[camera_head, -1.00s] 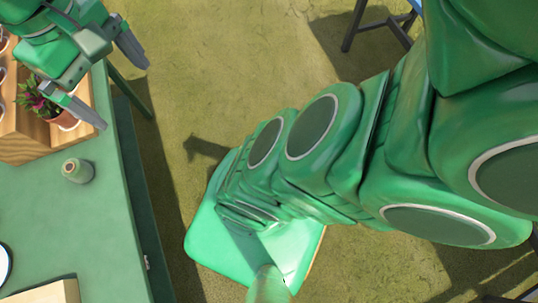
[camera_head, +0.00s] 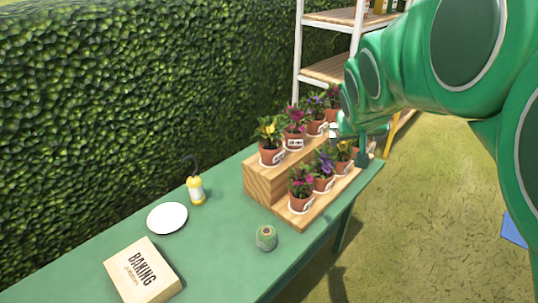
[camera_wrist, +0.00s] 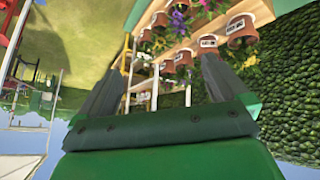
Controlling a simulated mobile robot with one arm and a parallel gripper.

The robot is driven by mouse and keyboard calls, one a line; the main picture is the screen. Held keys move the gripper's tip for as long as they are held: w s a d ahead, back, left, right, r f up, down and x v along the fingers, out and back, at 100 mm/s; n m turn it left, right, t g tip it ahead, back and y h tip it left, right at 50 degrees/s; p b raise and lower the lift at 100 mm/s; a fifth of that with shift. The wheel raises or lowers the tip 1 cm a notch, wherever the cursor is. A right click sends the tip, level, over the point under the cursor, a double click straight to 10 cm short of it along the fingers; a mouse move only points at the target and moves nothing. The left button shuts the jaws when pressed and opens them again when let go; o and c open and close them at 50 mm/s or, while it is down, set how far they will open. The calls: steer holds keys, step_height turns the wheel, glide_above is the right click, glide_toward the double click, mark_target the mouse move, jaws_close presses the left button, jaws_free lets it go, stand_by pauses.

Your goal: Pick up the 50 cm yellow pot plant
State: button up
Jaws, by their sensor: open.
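Potted plants stand in two rows on a stepped wooden stand (camera_head: 265,187). One yellow-flowered plant (camera_head: 270,146) is at the left end of the upper step. Another yellow-flowered plant (camera_head: 342,157) is toward the right end of the lower step. Both are in brown pots with white labels, too small to read, so I cannot tell which is 50 cm. My gripper (camera_head: 362,143) is at the stand's right end, near the lower yellow plant, partly hidden by my arm. In the tilted, upside-down wrist view my gripper (camera_wrist: 160,65) is open, nothing between its fingers, with pots beyond them.
On the green table (camera_head: 215,258) are a green twine spool (camera_head: 266,238), a white plate (camera_head: 167,218), a yellow lantern (camera_head: 196,190) and a BAKING box (camera_head: 143,272). A hedge (camera_head: 130,100) runs behind. A white shelf (camera_head: 330,68) stands at the back.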

steer(key=w+a+n+t, duration=0.1)
steer(key=w+t, duration=0.2)
steer(key=w, duration=0.6)
steer(key=n+t+y, duration=0.5)
steer(key=t+y, duration=0.1)
steer(key=y, duration=0.4)
glide_above(277, 150)
steer(key=d+v, duration=0.1)
steer(key=v, duration=0.3)
steer(key=shift+y, duration=0.4)
steer(key=f, duration=1.3)
steer(key=a+f, duration=0.1)
steer(key=f, duration=0.6)
steer(key=shift+w+a+f, duration=0.1)
steer(key=shift+w+f, duration=0.3)
steer(key=shift+f, duration=0.2)
steer(key=shift+x, duration=1.3)
steer(key=shift+f+x, duration=0.15)
steer(key=shift+x, duration=0.8)
steer(key=shift+f+x, duration=0.2)
steer(key=shift+x, duration=0.75)
steer(key=shift+w+a, duration=0.4)
steer(key=shift+w, duration=0.1)
